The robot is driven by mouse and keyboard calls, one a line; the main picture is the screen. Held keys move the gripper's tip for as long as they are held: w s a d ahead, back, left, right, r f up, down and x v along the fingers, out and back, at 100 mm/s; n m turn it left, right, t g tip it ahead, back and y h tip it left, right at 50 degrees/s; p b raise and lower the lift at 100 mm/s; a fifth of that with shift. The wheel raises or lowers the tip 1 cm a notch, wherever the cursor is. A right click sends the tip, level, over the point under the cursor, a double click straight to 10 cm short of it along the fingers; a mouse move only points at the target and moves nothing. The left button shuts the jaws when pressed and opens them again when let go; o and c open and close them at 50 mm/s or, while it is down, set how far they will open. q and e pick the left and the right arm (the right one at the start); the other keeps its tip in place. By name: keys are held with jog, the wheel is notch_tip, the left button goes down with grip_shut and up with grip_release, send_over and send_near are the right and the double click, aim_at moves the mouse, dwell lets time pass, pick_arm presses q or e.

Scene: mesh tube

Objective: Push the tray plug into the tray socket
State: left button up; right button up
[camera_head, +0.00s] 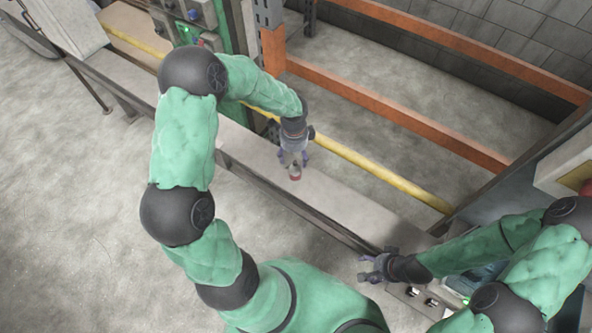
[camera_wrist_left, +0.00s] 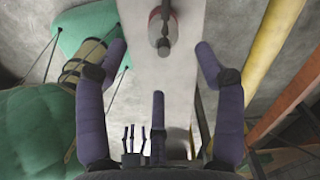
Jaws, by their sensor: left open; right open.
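A small red and grey piece (camera_head: 295,173) sits on the pale bench ledge (camera_head: 340,198); it also shows near the top of the left wrist view (camera_wrist_left: 161,28), its narrow grey tip toward me. I cannot tell whether it is the tray plug. My left gripper (camera_head: 294,160) is open with its fingers spread just short of this piece and empty; its purple fingers show in the left wrist view (camera_wrist_left: 163,75). My right gripper (camera_head: 364,268) is open and empty at the lower right. I cannot make out the tray socket clearly.
A panel with black and white fittings (camera_head: 422,297) and a green light lies beside my right gripper. A yellow pipe (camera_head: 370,170) runs behind the ledge, with orange rails (camera_head: 400,115) beyond. The ledge right of the red and grey piece is clear.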

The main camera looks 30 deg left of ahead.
aim_at(294, 163)
pick_arm(q)
notch_tip(294, 163, down, 5)
jog(key=shift+r+b, duration=0.1)
jog(key=shift+b, duration=0.5)
jog(key=shift+w+f+b, duration=0.15)
jog(key=shift+f+b, duration=0.4)
jog(key=shift+f, duration=0.8)
jog(key=shift+w+f+b, duration=0.1)
jog(key=shift+f+b, duration=0.4)
jog(key=shift+f, duration=0.85)
jog(key=c, duration=1.1)
